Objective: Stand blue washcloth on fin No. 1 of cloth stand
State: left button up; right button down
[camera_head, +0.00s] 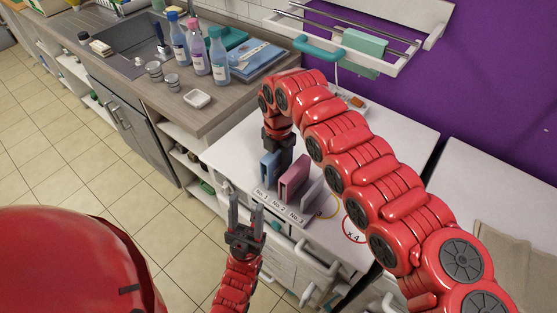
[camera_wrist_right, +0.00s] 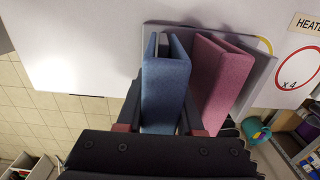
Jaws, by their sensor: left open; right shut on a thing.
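The blue washcloth (camera_head: 269,166) is folded and upright at the No. 1 place of the cloth stand (camera_head: 279,205). My right gripper (camera_head: 283,152) is above it and shut on it. In the right wrist view the washcloth (camera_wrist_right: 166,88) sits between the two fingers (camera_wrist_right: 160,120), and a grey strip shows between its layers at the far end. Whether it bears fully on the fin is hidden. A pink cloth (camera_head: 294,177) stands at No. 2, beside the blue one. The grey fin (camera_head: 313,192) at No. 3 is bare. My left gripper (camera_head: 246,199) is open and empty, in front of the stand.
The white worktop (camera_head: 235,150) around the stand is mostly clear. A counter with bottles (camera_head: 198,52), a white dish (camera_head: 197,98) and a sink (camera_head: 122,52) lies at the left. A rail with a turquoise cloth (camera_head: 365,42) hangs on the purple wall.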

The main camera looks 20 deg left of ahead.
jog(key=shift+f+b, duration=0.8)
jog(key=shift+f, duration=0.6)
jog(key=shift+c, duration=2.3)
grip_release()
jog(key=shift+r, duration=0.15)
notch_tip(320, 180, up, 9)
jog(key=shift+w+a+f+b, duration=0.1)
jog(key=shift+b, duration=0.95)
notch_tip(320, 180, up, 8)
jog(key=shift+r, duration=0.2)
